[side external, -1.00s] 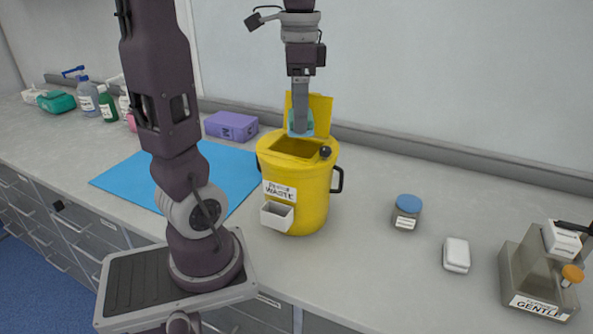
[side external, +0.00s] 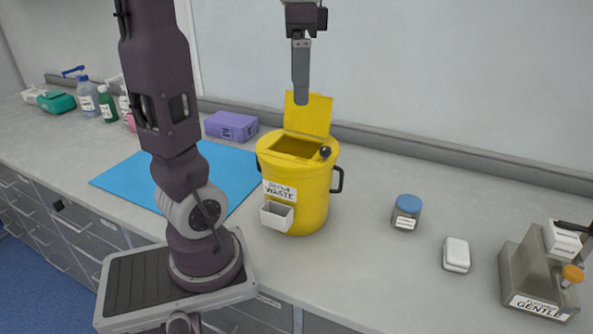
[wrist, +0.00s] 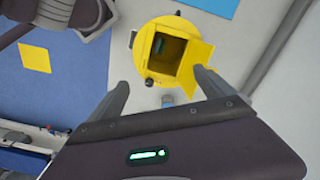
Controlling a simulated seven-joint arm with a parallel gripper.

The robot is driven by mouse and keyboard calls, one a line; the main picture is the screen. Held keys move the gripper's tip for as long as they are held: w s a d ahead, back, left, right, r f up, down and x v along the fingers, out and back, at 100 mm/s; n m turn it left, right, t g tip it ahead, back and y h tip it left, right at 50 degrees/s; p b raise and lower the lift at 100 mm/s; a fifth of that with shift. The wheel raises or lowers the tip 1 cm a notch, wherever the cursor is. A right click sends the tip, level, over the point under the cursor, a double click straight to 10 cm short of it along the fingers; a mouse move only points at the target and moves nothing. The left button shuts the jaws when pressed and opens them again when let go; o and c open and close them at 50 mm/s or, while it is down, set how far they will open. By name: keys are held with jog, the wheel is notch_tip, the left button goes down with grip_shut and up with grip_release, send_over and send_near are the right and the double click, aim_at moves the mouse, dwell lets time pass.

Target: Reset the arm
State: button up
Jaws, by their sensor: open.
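My gripper (side external: 301,101) hangs above the yellow waste bin (side external: 312,205) in the side external view, pointing down, with nothing held. In the wrist view my gripper (wrist: 160,85) has its two fingers spread apart and empty. The bin's lid (side external: 308,113) stands open at the back. The bin also shows in the wrist view (wrist: 143,70), with its square opening below and beyond the fingers. Something teal (wrist: 180,50) shows dimly inside the opening.
A blue mat (side external: 135,177) and a purple box (side external: 231,126) lie left of the bin. A jar with a blue lid (side external: 407,210), a small white block (side external: 456,254) and a grey labelled holder (side external: 530,280) stand to the right. Bottles stand far left.

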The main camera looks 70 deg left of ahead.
jog(key=shift+r, duration=0.55)
jog(key=s+d+f+n+t, duration=0.1)
jog(key=s+d+f+t, duration=0.1)
jog(key=d+f, duration=0.3)
jog(key=s+d+f+n+t, duration=0.2)
jog(key=s+d+f+t, duration=0.1)
jog(key=d, duration=0.9)
jog(key=shift+s+d+f+t, duration=0.2)
jog(key=shift+s+f+t, duration=0.1)
jog(key=shift+s+f, duration=0.7)
jog(key=shift+r, duration=0.15)
